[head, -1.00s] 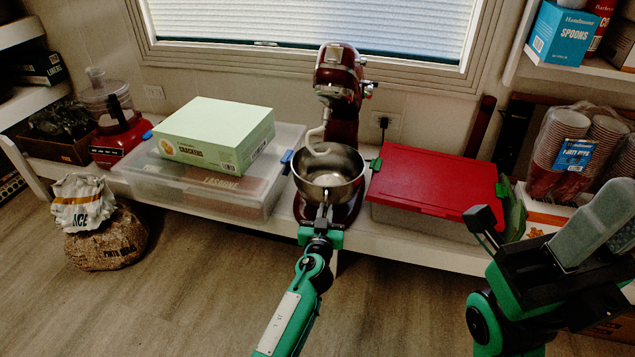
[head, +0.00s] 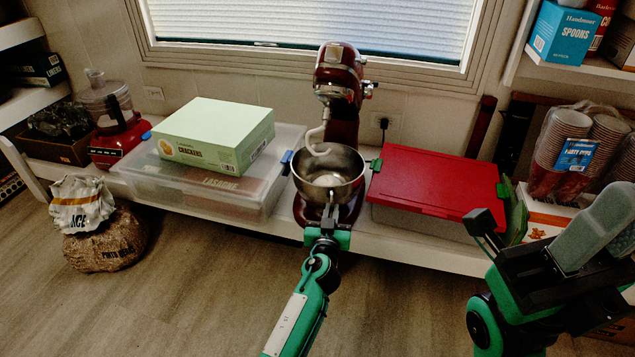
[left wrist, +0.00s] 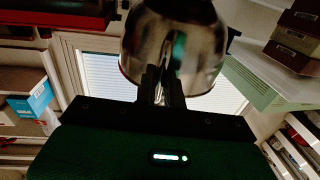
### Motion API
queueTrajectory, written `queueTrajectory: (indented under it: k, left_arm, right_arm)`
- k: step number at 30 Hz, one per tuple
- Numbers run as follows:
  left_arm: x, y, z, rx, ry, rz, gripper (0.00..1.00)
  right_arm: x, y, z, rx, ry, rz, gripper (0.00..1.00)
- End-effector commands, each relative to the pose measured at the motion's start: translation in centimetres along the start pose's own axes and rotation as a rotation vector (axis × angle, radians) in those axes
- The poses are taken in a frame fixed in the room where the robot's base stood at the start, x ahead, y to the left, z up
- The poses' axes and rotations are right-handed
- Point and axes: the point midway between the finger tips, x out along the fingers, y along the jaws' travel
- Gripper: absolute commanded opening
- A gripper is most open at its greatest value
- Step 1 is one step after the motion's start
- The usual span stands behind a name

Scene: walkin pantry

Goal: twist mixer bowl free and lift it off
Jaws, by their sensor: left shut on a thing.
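In the left wrist view the fingers (left wrist: 161,85) meet the shiny bowl (left wrist: 195,45) from below.
A clear bin (head: 200,190) with a green crackers box (head: 215,135) stands left of the mixer. A red-lidded bin (head: 435,185) stands close on the right. The white shelf edge (head: 425,250) runs below.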

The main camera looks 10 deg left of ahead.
Motion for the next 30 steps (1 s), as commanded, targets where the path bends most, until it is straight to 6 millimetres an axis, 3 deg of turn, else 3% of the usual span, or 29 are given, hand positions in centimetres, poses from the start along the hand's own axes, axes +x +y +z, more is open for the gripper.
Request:
queueTrajectory:
  k: [18,30]
  left_arm:
    - [0.4,1.7,-0.1,-0.006,0.001,0.002,0.00]
    - [0.7,1.8,-0.3,-0.008,0.003,-0.002,0.00]
  right_arm:
    - [-1.2,-0.1,-0.1,0.000,0.000,0.000,0.27]
    - [-1.4,-0.1,-0.2,0.000,0.000,0.000,0.27]
